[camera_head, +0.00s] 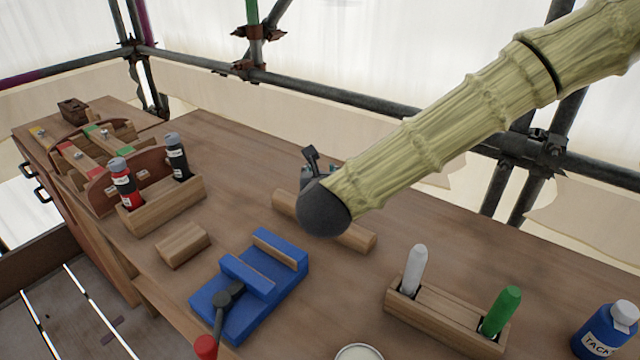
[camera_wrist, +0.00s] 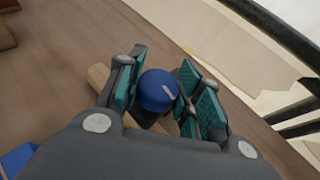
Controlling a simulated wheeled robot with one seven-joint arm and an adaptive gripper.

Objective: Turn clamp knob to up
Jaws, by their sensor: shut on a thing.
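A round blue knob (camera_wrist: 158,91) with a short white slanted mark on its top shows in the wrist view. My gripper (camera_wrist: 157,86) is shut on it, with teal finger pads on its left and right sides. In the head view my gripper (camera_head: 309,170) is mostly hidden behind the dark end of my arm, and the blue knob is hidden there. A wooden bar (camera_head: 358,238) lies below the gripper; it shows beneath the knob in the wrist view (camera_wrist: 98,76). I cannot tell how the knob joins the bar.
A blue vise (camera_head: 273,290) with a red-ended handle (camera_head: 205,347) stands at the front. A small wooden block (camera_head: 183,244) and a bottle rack (camera_head: 165,211) are left. A holder (camera_head: 445,318) with white and green sticks and a blue bottle (camera_head: 605,332) are right. Scaffold pipes (camera_head: 330,95) run behind.

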